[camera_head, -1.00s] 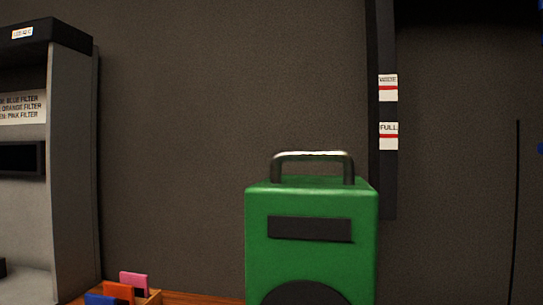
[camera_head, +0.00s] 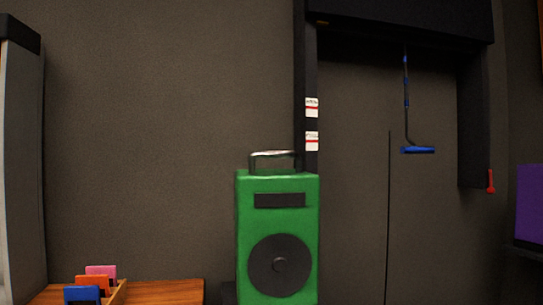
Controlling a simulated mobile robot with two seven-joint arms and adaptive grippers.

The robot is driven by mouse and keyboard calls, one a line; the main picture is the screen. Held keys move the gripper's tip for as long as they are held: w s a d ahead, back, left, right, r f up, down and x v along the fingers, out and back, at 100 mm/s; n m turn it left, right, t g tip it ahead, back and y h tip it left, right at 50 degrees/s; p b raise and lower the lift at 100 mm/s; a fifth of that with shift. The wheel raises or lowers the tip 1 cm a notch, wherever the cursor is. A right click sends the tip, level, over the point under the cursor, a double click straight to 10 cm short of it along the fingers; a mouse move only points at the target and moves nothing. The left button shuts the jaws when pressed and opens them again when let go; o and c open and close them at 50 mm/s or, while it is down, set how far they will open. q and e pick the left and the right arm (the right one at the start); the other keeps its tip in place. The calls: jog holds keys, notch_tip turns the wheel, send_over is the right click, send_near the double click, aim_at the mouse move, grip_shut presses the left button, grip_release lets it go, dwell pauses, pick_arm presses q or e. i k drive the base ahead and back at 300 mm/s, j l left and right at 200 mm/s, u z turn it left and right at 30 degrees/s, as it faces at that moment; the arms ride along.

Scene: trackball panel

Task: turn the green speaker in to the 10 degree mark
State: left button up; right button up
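The green speaker (camera_head: 277,218) stands upright right of the middle of the head view, with its front turned slightly. It has a metal carry handle (camera_head: 273,155) on top, a dark slot panel and a round dark speaker cone (camera_head: 279,265) on the front. Its base is cut off by the bottom edge. No degree mark shows in this view. Neither of my grippers is in view.
A wooden table (camera_head: 165,291) at the lower left bears a holder with pink, orange and blue filters (camera_head: 92,282). A grey cabinet (camera_head: 20,160) stands at far left. A dark frame with a hanging blue-headed tool (camera_head: 417,149) is behind right. A purple box (camera_head: 530,204) is at far right.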

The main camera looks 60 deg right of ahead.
aim_at(277, 212)
jog(key=j+z, duration=0.1)
jog(key=z, duration=0.35)
jog(key=j+z, duration=0.1)
jog(key=z, duration=0.35)
jog(key=j+z, duration=0.1)
jog(key=z, duration=0.35)
jog(key=k, duration=0.05)
